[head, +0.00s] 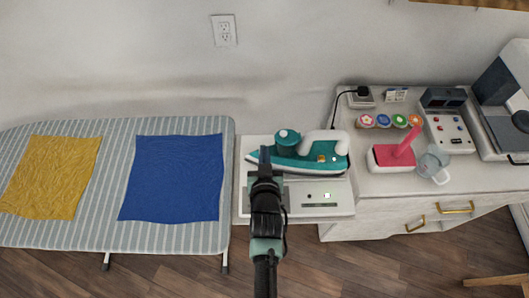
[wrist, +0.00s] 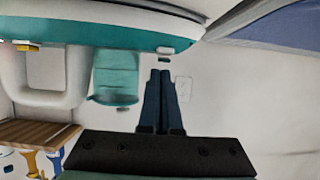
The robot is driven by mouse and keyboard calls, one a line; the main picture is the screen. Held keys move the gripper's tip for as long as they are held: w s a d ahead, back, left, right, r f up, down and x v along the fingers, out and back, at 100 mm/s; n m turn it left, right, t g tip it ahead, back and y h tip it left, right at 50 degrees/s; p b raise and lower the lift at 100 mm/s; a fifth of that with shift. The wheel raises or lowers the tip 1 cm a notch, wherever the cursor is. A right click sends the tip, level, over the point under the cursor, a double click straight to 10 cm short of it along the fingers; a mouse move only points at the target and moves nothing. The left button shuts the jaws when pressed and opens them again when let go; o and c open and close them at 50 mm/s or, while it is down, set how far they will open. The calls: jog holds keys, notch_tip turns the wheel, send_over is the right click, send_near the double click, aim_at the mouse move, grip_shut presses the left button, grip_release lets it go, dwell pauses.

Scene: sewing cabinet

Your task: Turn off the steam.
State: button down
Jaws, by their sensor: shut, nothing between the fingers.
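A teal iron (head: 310,162) with a white handle (head: 328,140) rests on a white station (head: 340,210) right of the ironing board. In the wrist view the iron's teal side (wrist: 120,28) fills the top, with a small pale tab (wrist: 165,51) just beyond my fingertips (wrist: 160,73). I cannot tell whether they touch. The arm hides part of the station.
The striped ironing board (head: 110,180) at left carries a yellow cloth (head: 50,177) and a blue cloth (head: 173,178).

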jog(key=shift+f, duration=0.25)
jog(key=shift+s+f+b, duration=0.2)
jog(key=shift+f+b, duration=0.3)
jog(key=shift+b, duration=0.3)
jog(key=shift+r, duration=0.2)
jog(key=shift+r+p, duration=0.1)
jog(key=shift+p, duration=0.25)
jog(key=shift+r+p, duration=0.55)
jog(key=shift+r, duration=0.15)
